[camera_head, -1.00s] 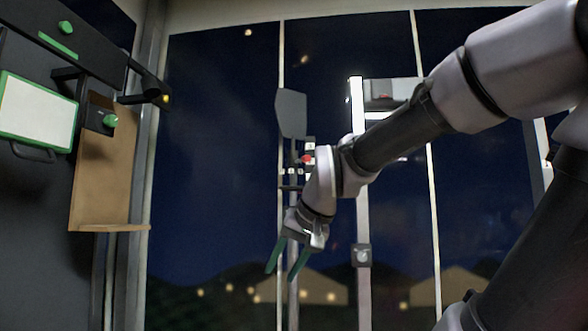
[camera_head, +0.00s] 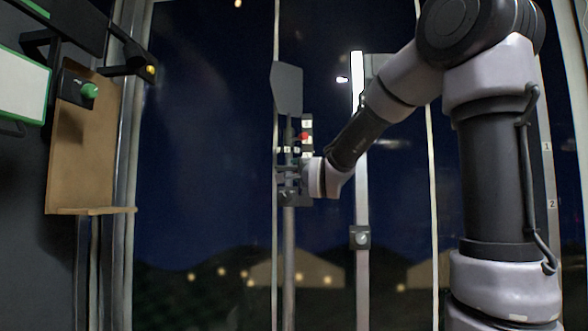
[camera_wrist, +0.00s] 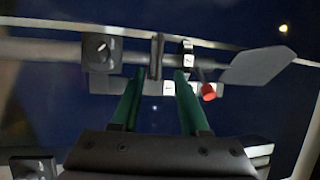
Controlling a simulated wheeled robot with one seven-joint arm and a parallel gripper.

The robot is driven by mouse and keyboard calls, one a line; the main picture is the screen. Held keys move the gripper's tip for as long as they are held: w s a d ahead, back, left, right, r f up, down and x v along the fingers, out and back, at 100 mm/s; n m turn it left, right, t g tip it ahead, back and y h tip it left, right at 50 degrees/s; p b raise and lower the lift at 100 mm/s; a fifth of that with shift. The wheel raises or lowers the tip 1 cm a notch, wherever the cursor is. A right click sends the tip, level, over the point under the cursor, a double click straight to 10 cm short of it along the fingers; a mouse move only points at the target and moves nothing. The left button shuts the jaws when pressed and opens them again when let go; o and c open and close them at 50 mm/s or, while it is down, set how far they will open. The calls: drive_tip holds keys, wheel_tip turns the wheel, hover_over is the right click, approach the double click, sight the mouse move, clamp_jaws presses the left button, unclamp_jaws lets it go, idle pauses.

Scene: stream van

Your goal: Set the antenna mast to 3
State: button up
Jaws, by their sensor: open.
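A grey mast pole (camera_head: 289,235) with a dark paddle-shaped plate (camera_head: 287,88) at its top stands in front of the dark window. Small white label tiles (camera_head: 307,125) and a red knob (camera_head: 304,136) sit on it below the plate. The wrist view also shows the plate (camera_wrist: 258,66), the red knob (camera_wrist: 208,92) and a label tile (camera_wrist: 168,88). My gripper (camera_head: 285,180) is at the pole just below the labels. In the wrist view my gripper (camera_wrist: 158,76) has its green fingers apart, with a dark upright bar (camera_wrist: 157,55) at the gap between their tips.
A brown board (camera_head: 85,150) with a green knob (camera_head: 88,90) is on the left wall. A lit pale post (camera_head: 362,285) with a small dial box (camera_head: 360,238) stands right of the mast. A strip marked 1 and 2 (camera_head: 549,175) is at far right.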

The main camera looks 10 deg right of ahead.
sight(287, 167)
drive_tip(key=x, duration=0.9)
drive_tip(key=shift+w+f, duration=0.1)
drive_tip(key=shift+w, duration=0.25)
clamp_jaws()
idle(0.9)
